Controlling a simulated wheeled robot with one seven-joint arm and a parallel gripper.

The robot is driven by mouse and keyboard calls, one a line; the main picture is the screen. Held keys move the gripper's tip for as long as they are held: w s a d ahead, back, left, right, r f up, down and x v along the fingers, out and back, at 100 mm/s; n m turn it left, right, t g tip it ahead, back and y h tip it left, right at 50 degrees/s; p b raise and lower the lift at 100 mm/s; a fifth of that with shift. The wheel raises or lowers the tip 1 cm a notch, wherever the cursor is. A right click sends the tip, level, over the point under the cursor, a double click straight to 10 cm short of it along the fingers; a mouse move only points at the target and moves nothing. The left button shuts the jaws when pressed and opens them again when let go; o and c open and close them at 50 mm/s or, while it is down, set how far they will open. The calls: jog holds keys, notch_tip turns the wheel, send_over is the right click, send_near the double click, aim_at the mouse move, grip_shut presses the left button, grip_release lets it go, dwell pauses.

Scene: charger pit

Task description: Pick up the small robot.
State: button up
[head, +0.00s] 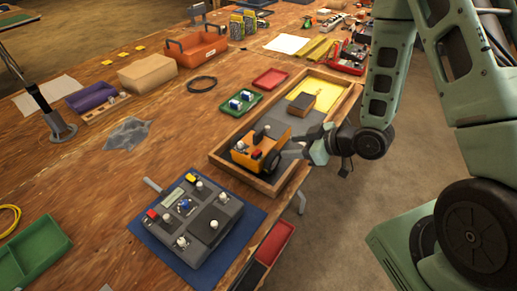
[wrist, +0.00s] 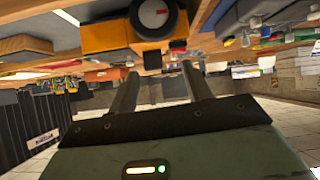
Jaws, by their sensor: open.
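The small robot (head: 258,148) is an orange, boxy thing with dark wheels, standing in a wooden-framed tray (head: 232,172) near the table's right edge. My gripper (head: 283,156) is at its right side, close to a dark wheel; whether they touch I cannot tell. In the wrist view the small robot (wrist: 108,36) shows at the top with one large dark wheel. My gripper (wrist: 160,73) shows there as two dark fingers, spread apart with nothing between them. The fingertips point towards the orange body and lie just short of it in the picture.
A brown box (head: 301,102) and a yellow plate (head: 312,89) lie in the tray's far part. A grey control box (head: 190,212) on a blue mat stands to the near left. Green (head: 240,103) and red (head: 270,78) small trays sit beyond the tray. Open floor is right of the table.

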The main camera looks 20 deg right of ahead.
aim_at(260, 136)
jog(key=w+f+t+y+b, duration=0.1)
jog(key=b, duration=0.2)
jog(key=w+m+t+y+b, duration=0.1)
jog(key=b, duration=0.2)
jog(key=shift+d+f+t, duration=0.25)
jog(key=shift+f+t, duration=0.15)
jog(key=p+x, duration=0.1)
jog(key=x, duration=0.2)
jog(key=p+x, duration=0.1)
jog(key=x, duration=0.3)
jog(key=r+p+x, duration=0.1)
jog(key=x, duration=0.3)
jog(key=shift+w+a+r, duration=0.1)
jog(key=shift+w, duration=0.15)
jog(key=shift+w+a+f, duration=0.25)
jog(key=shift+w, duration=0.2)
grip_shut()
jog(key=shift+r, duration=0.15)
